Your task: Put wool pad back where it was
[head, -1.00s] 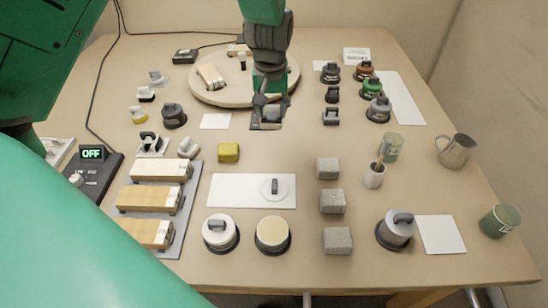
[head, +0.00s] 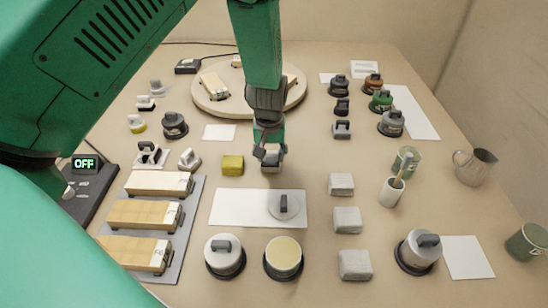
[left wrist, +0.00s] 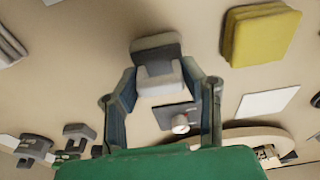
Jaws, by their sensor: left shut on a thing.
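My left gripper (head: 269,154) is over the middle of the bench, right of the yellow block (head: 232,165) and behind the long white sheet (head: 235,207). It is shut on a small grey-handled pad (head: 271,169). In the left wrist view the pad (left wrist: 156,45) shows a light grey grip and a darker grey face between the fingers (left wrist: 160,90). I take this to be the wool pad, though its material is hard to tell. Whether it touches the bench is unclear. My right gripper is not in view.
A round board (head: 210,102) is behind the gripper. Grey blocks (head: 341,184) line the right. A dark plate with a pale knob (left wrist: 178,120) lies beyond the fingers in the wrist view. Bare bench lies between gripper and blocks.

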